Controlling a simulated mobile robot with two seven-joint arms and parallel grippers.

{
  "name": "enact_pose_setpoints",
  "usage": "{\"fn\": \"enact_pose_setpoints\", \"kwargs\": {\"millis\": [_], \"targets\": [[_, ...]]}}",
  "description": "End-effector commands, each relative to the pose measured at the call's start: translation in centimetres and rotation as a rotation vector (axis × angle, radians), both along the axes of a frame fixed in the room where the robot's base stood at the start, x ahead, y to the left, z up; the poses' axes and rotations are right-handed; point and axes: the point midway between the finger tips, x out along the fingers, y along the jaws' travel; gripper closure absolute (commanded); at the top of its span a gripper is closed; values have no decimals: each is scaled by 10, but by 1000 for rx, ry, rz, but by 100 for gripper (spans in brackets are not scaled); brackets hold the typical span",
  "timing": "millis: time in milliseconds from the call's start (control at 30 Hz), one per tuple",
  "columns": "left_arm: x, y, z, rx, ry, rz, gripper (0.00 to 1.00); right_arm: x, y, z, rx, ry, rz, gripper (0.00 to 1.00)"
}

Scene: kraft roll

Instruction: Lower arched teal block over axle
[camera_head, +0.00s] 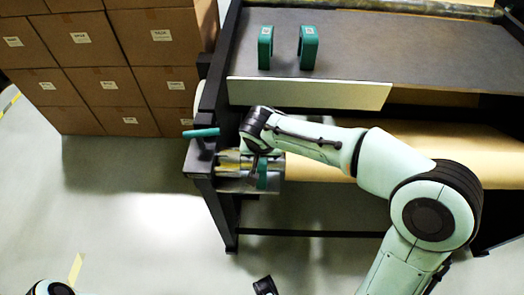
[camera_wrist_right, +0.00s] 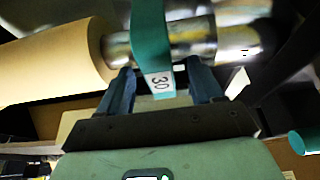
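The teal arched block, marked 30 (camera_wrist_right: 160,50), lies across the shiny metal axle (camera_wrist_right: 200,38) beside the kraft roll (camera_wrist_right: 55,65) in the right wrist view. In the head view its teal side (camera_head: 262,174) shows at the axle's left end. My right gripper (camera_wrist_right: 160,72) has a finger on each side of the block, with narrow gaps between fingers and block, so it looks open. In the head view my right wrist hides the block's upper part. Whether the block rests fully on the axle is not clear.
Two more teal arched blocks (camera_head: 265,47) (camera_head: 308,47) stand on the dark bench top (camera_head: 400,45). A pale panel (camera_head: 310,93) runs along its front edge. A teal handle (camera_head: 200,132) sticks out left of the axle. Stacked cartons (camera_head: 105,65) stand left; floor in front is clear.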

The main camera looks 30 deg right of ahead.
Motion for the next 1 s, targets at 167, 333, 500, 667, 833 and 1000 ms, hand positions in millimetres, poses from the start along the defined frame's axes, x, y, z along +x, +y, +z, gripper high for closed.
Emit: {"fn": "enact_pose_setpoints", "kwargs": {"millis": [167,333,500,667,833,1000], "targets": [[0,0,0,0,0,0,100,0,0,0,0,1,0,34],[-1,0,2,-1,3,-1,100,-5,3,15,0,-2,-1,34],[-2,0,6,-1,9,-2,100,-16,11,49,2,-6,2,34],[-4,0,10,-3,16,-4,100,-28,18,83,2,-4,2,34],[-6,0,13,-4,22,-5,100,-38,23,109,1,-3,0,34],[-6,0,15,-5,26,-5,100,-43,26,122,0,-1,0,34]]}}
